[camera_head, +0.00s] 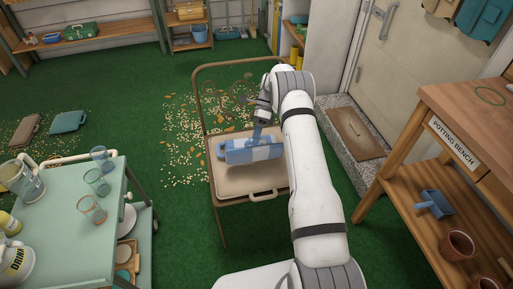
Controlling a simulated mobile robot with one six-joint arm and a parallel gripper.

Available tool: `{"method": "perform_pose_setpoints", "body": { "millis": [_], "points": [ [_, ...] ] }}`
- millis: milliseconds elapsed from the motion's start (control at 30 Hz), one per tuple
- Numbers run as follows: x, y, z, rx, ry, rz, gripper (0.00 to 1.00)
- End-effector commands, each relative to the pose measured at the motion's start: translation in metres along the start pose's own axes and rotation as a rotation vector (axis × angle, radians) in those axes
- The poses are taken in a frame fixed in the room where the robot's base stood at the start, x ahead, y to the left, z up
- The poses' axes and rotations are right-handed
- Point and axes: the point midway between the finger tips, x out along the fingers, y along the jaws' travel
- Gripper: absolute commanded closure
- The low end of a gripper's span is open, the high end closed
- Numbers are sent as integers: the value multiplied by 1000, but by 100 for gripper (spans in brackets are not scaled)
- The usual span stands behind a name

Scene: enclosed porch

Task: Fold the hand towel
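A blue cloth with a paler band, which looks like the hand towel (240,152), lies in a compact, long shape on the tan seat or tray of a folding metal-framed stand (235,188). Its fold layers are too small to make out. My gripper (258,131) points down at the towel's upper edge from above, at or very near it. A bit of blue shows at the fingertips; I cannot tell whether it is cloth held between them. My white arm comes in from the lower right and hides the right end of the towel and stand.
A pale green cart (70,226) with glasses and a pitcher stands at the left. A wooden potting bench (465,112) with a blue scoop and pots is at the right. Spilled chips (190,135) litter the green floor behind the stand. A stone step (352,135) lies by the door.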

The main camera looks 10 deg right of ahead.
Motion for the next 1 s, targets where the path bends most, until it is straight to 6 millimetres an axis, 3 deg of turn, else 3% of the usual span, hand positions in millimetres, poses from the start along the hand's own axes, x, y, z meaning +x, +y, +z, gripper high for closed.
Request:
{"method": "perform_pose_setpoints", "body": {
  "millis": [567, 1000],
  "points": [
    [-4, -10, 1, -16, 2, -46, 85],
    [-24, -36, 9, -70, 2, -177, 86]
  ]
}}
